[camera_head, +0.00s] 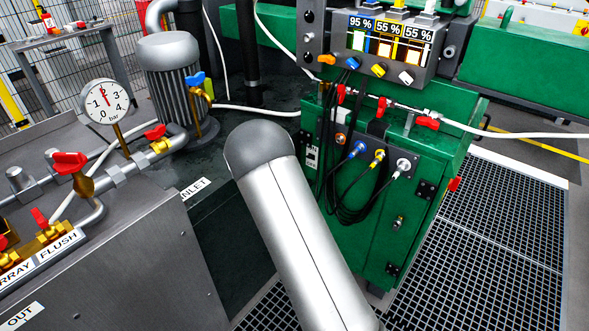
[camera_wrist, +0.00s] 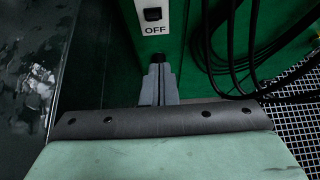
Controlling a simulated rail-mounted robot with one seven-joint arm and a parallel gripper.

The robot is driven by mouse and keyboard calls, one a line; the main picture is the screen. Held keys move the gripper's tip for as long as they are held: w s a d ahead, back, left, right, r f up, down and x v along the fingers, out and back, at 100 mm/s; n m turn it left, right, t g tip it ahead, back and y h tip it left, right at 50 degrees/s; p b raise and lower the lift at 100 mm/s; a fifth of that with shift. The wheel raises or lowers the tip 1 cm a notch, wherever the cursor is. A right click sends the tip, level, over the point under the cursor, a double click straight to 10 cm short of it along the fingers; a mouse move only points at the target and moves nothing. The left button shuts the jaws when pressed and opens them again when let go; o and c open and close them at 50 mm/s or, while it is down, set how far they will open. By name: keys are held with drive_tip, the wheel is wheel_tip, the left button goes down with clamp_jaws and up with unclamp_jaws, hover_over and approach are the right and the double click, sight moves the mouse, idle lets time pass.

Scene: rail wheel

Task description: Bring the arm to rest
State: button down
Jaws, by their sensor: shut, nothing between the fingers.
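My gripper (camera_wrist: 159,70) shows in the wrist view, with its two grey fingers together and nothing between them. Its tips are just below the white OFF switch (camera_wrist: 153,16) in the picture, in front of the green cabinet; I cannot tell whether they touch anything. In the head view my silver arm (camera_head: 292,235) reaches up through the middle, its rounded dark grey joint uppermost. The gripper itself is hidden there.
The green cabinet (camera_head: 345,235) has black cables (camera_wrist: 225,60) hanging close to the right of my gripper. A grey metal bench (camera_head: 120,255) with red-handled valves and a pressure gauge (camera_head: 106,103) stands left. Floor grating (camera_head: 495,235) lies open at the right.

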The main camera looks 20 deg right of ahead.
drive_tip(key=shift+s+a+r, duration=0.1)
drive_tip(key=shift+a, duration=0.05)
idle(0.3)
drive_tip(key=s+d+r+m+g+y+p, duration=0.1)
drive_tip(key=s+r+m+g+y+p, duration=0.25)
drive_tip(key=s+r+m+p, duration=1.05)
drive_tip(key=s+a+r+m+y, duration=0.2)
drive_tip(key=s+a+r+m, duration=0.1)
drive_tip(key=s, duration=0.7)
drive_tip(key=s+a+r+m+g+y, duration=0.1)
drive_tip(key=s+a+r+m+y, duration=0.1)
drive_tip(key=s, duration=0.8)
drive_tip(key=s+a+r+m+g+y, duration=0.1)
drive_tip(key=s+r+m, duration=0.4)
drive_tip(key=s, duration=0.5)
wheel_tip(320, 180, up, 2)
drive_tip(key=a+y, duration=0.1)
drive_tip(key=a, duration=0.1)
drive_tip(key=shift+s+a+r+m+p, duration=0.15)
drive_tip(key=shift+s+a+m+p, duration=0.15)
drive_tip(key=shift+s+a, duration=0.1)
